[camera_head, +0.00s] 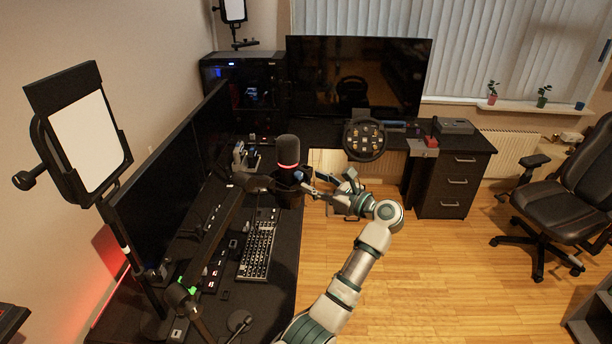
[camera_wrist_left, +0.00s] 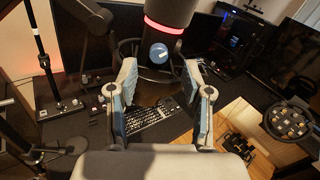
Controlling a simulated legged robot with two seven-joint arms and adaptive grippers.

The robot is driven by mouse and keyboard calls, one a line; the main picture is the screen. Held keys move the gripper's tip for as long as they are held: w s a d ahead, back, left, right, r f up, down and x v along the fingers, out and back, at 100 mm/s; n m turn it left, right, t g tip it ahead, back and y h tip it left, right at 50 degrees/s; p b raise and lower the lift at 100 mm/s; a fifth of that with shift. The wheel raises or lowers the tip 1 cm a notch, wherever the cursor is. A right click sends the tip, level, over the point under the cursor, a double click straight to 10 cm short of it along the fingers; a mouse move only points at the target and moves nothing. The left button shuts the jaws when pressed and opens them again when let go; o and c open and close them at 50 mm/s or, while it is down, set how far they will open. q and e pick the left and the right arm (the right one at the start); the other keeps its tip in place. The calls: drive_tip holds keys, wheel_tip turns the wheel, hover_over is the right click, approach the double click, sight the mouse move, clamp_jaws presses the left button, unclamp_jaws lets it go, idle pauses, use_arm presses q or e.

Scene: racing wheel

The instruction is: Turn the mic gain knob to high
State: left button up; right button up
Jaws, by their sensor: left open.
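The microphone (camera_head: 288,152) is a dark cylinder with a glowing red ring, standing over the desk. In the left wrist view the microphone (camera_wrist_left: 170,14) hangs into the top of the picture. Its mic gain knob (camera_wrist_left: 159,53) is a small round blue knob with a pale pointer mark, facing my wrist camera. My right gripper is not in view.
A keyboard (camera_head: 259,244) lies on the dark desk below the microphone. A boom arm (camera_head: 252,183) and monitors (camera_head: 160,175) stand to the left. A steering wheel (camera_head: 364,140) is behind my gripper to the right. The wooden floor (camera_head: 430,270) is open.

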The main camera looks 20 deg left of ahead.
sight(301, 176)
use_arm(q)
drive_tip(key=x, duration=0.4)
drive_tip(key=shift+d, duration=0.15)
clamp_jaws()
